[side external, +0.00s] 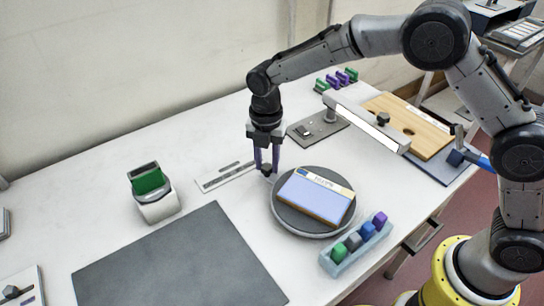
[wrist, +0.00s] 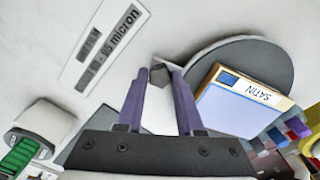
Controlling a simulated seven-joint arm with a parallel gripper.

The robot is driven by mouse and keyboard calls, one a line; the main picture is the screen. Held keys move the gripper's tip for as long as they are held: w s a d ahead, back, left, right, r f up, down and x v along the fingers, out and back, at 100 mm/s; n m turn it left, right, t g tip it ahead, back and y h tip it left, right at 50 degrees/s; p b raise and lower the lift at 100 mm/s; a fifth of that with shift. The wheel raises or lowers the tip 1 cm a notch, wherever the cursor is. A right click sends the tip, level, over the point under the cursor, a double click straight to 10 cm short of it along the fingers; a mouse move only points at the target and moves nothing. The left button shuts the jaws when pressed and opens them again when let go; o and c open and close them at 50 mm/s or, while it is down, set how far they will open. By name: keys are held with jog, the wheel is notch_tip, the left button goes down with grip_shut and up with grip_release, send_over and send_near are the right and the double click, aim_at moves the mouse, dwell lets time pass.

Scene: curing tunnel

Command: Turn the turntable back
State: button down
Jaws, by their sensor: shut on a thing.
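The round turntable (side external: 281,215) has a dark grey top and a pale rim. A blue and cream box (side external: 316,194) lies on it; its label reads SATIN in the wrist view (wrist: 240,108). A small dark knob (wrist: 160,74) stands at the turntable's edge, on the side toward the wall. My gripper (side external: 266,168) points down at that edge, and its two purple fingers are shut on the knob, one on each side. The fingers also show in the wrist view (wrist: 160,80). They partly hide the knob in the side view.
A light blue rack (side external: 336,264) with several coloured pegs stands close in front of the turntable. A lamp arm (side external: 370,124) reaches over the table behind it. A slotted gauge card (side external: 226,176), a white holder (side external: 158,205) with a green insert and a grey mat (side external: 175,265) lie left.

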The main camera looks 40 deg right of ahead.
jog(key=shift+s+a+r+n, duration=0.1)
jog(key=shift+s+a+n, duration=0.2)
jog(key=shift+a+n, duration=0.3)
jog(key=shift+s+a+n, duration=0.3)
jog(key=shift+a+n, duration=0.25)
jog(key=shift+a, duration=0.05)
jog(key=shift+s+a+r+n, duration=0.1)
jog(key=shift+s+a+n, duration=0.2)
jog(key=shift+a+n, duration=0.3)
jog(key=shift+s+a+n, duration=1.5)
jog(key=shift+s+n, duration=0.1)
jog(key=shift+n, duration=0.25)
jog(key=shift+s+a+n, duration=0.4)
jog(key=shift+s+n, duration=0.45)
jog(key=shift+s+a+n, duration=0.35)
jog(key=shift+s+n, duration=0.5)
jog(key=shift+s+a+n, duration=0.15)
jog(key=shift+s+n, duration=0.65)
jog(key=shift+s, duration=0.1)
jog(key=shift+s+a+n, duration=0.15)
jog(key=shift+s+n, duration=0.65)
jog(key=shift+s, duration=0.25)
jog(key=c, duration=0.5)
grip_release()
jog(key=shift+f, duration=0.15)
jog(key=shift+c, duration=0.2)
jog(key=shift+d, duration=0.1)
notch_tip(320, 180, up, 14)
